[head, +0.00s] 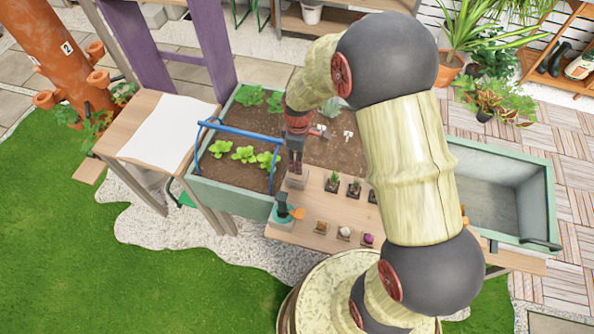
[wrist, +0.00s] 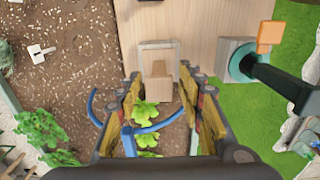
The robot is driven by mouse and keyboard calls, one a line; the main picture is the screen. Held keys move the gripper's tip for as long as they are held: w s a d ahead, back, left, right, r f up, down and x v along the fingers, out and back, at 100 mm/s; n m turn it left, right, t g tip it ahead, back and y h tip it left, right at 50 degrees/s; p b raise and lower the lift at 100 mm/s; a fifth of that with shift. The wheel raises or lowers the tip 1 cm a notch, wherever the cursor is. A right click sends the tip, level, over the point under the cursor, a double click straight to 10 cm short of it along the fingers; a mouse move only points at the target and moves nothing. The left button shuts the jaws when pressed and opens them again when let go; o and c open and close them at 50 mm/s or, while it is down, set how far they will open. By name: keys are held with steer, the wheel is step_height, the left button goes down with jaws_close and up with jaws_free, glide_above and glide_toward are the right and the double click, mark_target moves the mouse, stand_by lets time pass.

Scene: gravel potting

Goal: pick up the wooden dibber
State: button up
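The wooden dibber (wrist: 158,86) appears in the wrist view as a pale brown piece with a narrower upper part, in front of a light grey square holder (wrist: 143,46). My gripper (wrist: 165,82) is open, with one finger on each side of the dibber and visible gaps between. In the head view my gripper (head: 296,168) points down just above the pale holder block (head: 297,182) at the planter's edge. The dibber is hidden behind the fingers there, or too small to tell.
A teal and dark tool (head: 284,207) with an orange part stands close by. Small pots (head: 332,184) and several samples line the wooden bench (head: 310,203). A blue hoop (head: 238,129) arches over the lettuce planter (head: 225,195). An empty green trough (head: 490,200) is at right.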

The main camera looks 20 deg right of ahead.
mark_target(291, 176)
steer(key=f, duration=0.2)
steer(key=f+b, duration=0.1)
steer(key=f, duration=0.2)
steer(key=shift+w+a, duration=0.15)
steer(key=shift+w, duration=0.05)
steer(key=shift+r, duration=0.1)
steer(key=shift+c, duration=0.2)
jaws_close()
